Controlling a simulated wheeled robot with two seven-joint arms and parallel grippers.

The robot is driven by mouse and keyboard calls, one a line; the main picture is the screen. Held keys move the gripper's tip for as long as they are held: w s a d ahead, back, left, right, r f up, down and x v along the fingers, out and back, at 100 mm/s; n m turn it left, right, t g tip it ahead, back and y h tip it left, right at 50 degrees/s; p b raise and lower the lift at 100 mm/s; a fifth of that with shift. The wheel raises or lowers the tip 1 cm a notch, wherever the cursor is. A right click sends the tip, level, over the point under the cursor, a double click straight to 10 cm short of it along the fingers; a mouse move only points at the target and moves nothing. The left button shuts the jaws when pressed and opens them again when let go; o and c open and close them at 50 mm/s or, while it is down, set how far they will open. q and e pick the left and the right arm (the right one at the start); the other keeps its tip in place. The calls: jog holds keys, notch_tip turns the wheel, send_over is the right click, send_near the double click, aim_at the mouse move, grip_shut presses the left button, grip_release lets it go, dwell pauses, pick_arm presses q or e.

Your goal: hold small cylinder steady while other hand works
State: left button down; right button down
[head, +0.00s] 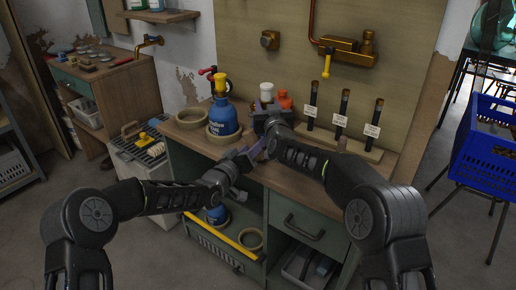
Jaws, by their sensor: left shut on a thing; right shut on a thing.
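A small blue cylinder (223,118) with a yellow top stands upright in a tan ring on the wooden bench. My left gripper (247,153) is at the bench's front edge, to the lower right of the blue cylinder and apart from its body. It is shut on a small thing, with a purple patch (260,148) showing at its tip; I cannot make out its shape. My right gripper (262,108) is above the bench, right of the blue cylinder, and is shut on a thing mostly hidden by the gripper. A white-capped container (266,90) shows just behind it.
An orange-red container (284,101) stands behind my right gripper. Several dark tubes with white labels stand in a wooden rack (337,142) to the right. An empty tan ring (191,116) lies left of the cylinder. A blue crate (487,155) stands far right.

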pick_arm(q)
jog(key=shift+w+a, duration=0.3)
jog(key=shift+a, duration=0.2)
jog(key=shift+w+a, duration=0.25)
jog(key=shift+a, duration=0.25)
jog(key=v, duration=0.6)
jog(key=v, duration=0.3)
dwell(0.3)
jog(key=shift+d, duration=0.1)
dwell(0.4)
jog(key=d, duration=0.2)
jog(key=s+d, duration=0.1)
jog(key=shift+s+d, duration=0.1)
jog(key=shift+d, duration=0.3)
